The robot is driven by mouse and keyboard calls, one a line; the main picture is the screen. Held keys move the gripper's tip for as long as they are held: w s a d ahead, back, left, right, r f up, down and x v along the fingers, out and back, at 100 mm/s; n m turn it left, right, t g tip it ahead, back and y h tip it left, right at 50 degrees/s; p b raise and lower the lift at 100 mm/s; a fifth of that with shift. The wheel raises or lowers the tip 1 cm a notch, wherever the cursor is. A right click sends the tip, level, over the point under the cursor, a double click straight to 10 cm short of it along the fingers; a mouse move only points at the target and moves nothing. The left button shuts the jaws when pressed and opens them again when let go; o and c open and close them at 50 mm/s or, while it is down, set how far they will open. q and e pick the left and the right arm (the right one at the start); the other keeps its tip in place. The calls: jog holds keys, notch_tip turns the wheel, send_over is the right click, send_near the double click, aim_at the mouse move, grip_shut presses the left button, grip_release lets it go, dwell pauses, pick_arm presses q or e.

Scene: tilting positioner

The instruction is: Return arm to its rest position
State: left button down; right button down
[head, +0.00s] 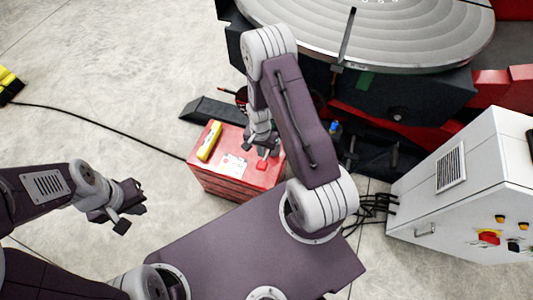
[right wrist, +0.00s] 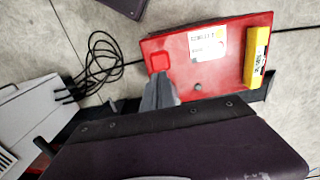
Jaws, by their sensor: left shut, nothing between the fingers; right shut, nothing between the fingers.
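My left gripper (head: 136,208) is shut and empty, over bare floor left of the box.
A yellow device (head: 209,141) and a white label (head: 233,165) are on the box top. A large round turntable (head: 400,45) stands behind. A white control cabinet (head: 425,190) with cables (head: 368,208) is at right. Grey floor is open at left.

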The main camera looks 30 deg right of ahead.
jog(key=shift+w+f, duration=0.1)
dwell(0.7)
jog(key=w+a+r+n+t, duration=0.1)
jog(key=w+r+t, duration=0.15)
jog(key=r, duration=0.55)
jog(key=w+a+r+n+t, duration=0.1)
jog(key=w+a+r, duration=0.15)
jog(key=r, duration=0.45)
jog(key=s+r+n+g, duration=0.1)
jog(key=s+r+n, duration=0.1)
jog(key=s+n, duration=0.2)
jog(key=s+a+r+n+g, duration=0.1)
jog(key=s+r+n, duration=0.2)
jog(key=s, duration=0.6)
jog(key=shift+s+a+r+n, duration=0.2)
jog(key=shift+s+n, duration=0.1)
jog(key=shift+n, duration=0.1)
